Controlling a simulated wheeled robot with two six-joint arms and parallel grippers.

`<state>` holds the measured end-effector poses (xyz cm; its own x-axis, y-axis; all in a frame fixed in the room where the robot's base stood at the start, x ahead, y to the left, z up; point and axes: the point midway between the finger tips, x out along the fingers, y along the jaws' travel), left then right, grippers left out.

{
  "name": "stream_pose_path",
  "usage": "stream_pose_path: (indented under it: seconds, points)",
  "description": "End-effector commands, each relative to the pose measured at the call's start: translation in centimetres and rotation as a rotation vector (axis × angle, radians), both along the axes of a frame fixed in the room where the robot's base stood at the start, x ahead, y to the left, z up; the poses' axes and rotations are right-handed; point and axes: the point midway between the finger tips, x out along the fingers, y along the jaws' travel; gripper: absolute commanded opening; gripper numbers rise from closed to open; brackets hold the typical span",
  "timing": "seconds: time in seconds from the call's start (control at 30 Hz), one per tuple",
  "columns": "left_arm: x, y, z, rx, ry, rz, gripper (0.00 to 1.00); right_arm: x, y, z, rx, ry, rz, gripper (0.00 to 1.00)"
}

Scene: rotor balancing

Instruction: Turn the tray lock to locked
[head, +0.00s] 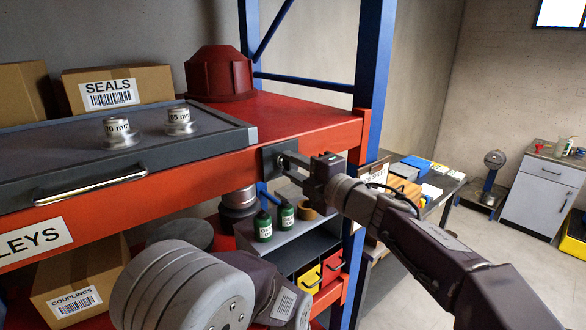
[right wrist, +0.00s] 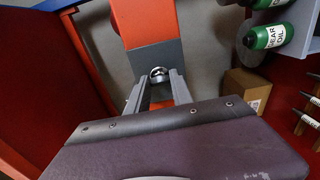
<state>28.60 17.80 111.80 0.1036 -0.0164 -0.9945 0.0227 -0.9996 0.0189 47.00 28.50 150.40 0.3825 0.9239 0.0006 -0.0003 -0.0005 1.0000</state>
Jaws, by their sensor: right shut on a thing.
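The tray lock (head: 268,163) is a dark plate with a small metal knob on the front of the red shelf beam, right of the tray. My right gripper (head: 286,162) is at the lock, its fingers shut on the knob; the knob's angle is hard to tell. In the right wrist view the round metal knob (right wrist: 159,73) shows between the fingertips, in front of the grey plate (right wrist: 153,55). The grey tray (head: 215,118) lies on the shelf with a bar handle (head: 92,187) and two metal pulleys (head: 121,132) on it. My left gripper is out of view.
A red cone-shaped housing (head: 217,75) and a SEALS box (head: 115,86) stand on the shelf. Below are green bottles (head: 263,226), yellow and red bins (head: 309,279) and a COUPLINGS box (head: 80,282). A blue upright (head: 374,60) stands close to my right gripper.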

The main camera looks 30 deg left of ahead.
Motion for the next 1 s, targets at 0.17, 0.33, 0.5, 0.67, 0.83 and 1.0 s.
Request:
stream_pose_path:
  seconds: [0.17, 0.33, 0.5, 0.67, 0.83, 1.0]
  points:
    - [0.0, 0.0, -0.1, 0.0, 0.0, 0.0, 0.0, 0.0, 0.0, 0.1, -0.004, -0.016, 0.0, 0.0]
    - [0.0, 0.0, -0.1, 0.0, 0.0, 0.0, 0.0, 0.0, 0.0, 0.1, -0.006, -0.017, 0.0, 0.0]
    - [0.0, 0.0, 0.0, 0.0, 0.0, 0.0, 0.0, 0.0, 0.0, 0.1, -0.006, -0.016, 0.0, 0.0]
    - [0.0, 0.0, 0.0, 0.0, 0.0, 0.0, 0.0, 0.0, 0.0, 0.1, -0.005, -0.015, 0.0, 0.49]
    - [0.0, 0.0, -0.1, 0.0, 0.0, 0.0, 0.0, 0.0, 0.0, 0.0, -0.006, -0.014, 0.0, 0.49]
    - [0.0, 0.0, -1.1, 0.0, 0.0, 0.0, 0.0, -0.5, -1.4, -0.2, -0.005, -0.016, -0.003, 0.49]
